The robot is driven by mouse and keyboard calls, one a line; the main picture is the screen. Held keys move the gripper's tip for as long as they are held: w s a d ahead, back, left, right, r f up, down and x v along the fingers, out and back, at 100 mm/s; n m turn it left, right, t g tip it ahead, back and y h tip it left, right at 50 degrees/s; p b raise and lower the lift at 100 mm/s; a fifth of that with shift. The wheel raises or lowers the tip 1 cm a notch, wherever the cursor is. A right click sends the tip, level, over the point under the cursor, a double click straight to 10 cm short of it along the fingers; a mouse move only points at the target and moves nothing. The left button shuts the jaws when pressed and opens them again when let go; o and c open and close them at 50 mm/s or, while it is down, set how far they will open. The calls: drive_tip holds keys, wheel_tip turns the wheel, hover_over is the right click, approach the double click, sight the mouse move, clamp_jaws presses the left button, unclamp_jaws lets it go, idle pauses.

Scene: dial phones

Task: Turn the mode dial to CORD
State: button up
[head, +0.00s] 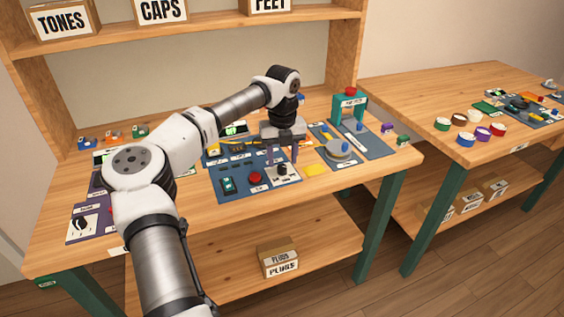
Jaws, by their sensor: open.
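A black dial (282,169) sits on a white plate on the blue panel (235,198) at the table's middle. Another black dial (82,223) sits on a white plate at the left end of the table. The lettering on both plates is too small to read, so I cannot tell which is the mode dial or where CORD is. My gripper (281,160) points down over the middle dial.
A red button (256,177) and a green switch (228,185) are left of the middle dial. A yellow block (316,169) and a grey round disc (338,150) are to its right. A teal frame (350,105) stands behind.

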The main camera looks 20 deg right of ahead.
sight(282, 170)
drive_tip(key=shift+f, duration=1.45)
drive_tip(key=shift+c, duration=0.4)
drive_tip(key=c, duration=0.9)
